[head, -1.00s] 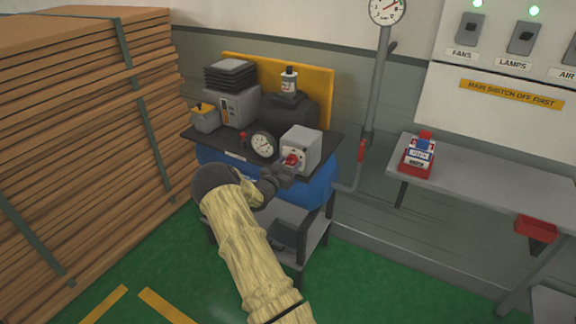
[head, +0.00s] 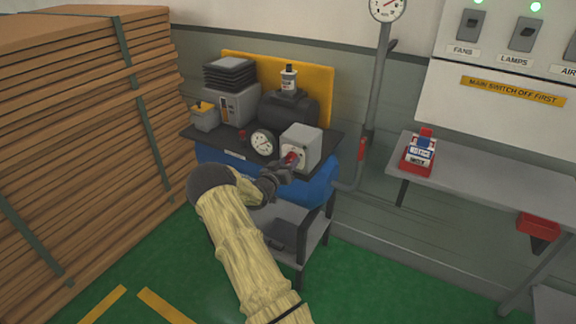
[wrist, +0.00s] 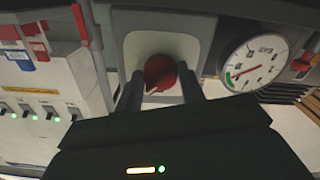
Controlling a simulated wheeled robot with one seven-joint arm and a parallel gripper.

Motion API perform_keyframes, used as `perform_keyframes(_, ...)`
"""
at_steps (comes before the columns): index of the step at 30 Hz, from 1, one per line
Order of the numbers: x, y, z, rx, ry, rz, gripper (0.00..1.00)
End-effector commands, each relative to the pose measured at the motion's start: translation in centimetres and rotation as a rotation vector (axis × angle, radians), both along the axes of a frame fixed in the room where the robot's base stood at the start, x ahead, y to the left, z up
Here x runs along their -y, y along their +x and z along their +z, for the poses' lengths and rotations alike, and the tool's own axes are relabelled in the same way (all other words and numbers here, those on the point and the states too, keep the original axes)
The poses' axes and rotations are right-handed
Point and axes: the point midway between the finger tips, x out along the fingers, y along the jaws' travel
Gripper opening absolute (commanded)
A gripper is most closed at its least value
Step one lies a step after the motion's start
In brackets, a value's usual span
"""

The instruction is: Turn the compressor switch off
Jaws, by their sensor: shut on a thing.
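The compressor (head: 210,172) has a blue tank and stands against the wall under a dark top plate. Its switch is a red rotary knob (wrist: 160,73) on the front of a grey box (head: 308,142). In the wrist view the knob sits between the two fingers of my gripper (wrist: 160,92), which is shut on it. In the head view my gripper (head: 284,168) reaches the box front from the lower left and hides part of the knob. The knob's exact pointer position is hard to tell.
A round gauge (head: 263,143) sits just left of the switch box. A stack of boards (head: 80,130) stands on the left. A grey bench (head: 470,178) with a red padlock-like item (head: 420,155) is on the right, below a wall panel (head: 500,70) with switches and green lamps.

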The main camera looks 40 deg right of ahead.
Motion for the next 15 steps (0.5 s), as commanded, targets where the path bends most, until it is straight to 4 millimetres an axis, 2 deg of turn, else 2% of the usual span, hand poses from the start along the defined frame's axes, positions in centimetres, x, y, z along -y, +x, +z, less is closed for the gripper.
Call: perform_keyframes(15, -0.01, -0.07, 0.00, -0.445, -0.184, 0.001, 0.16)
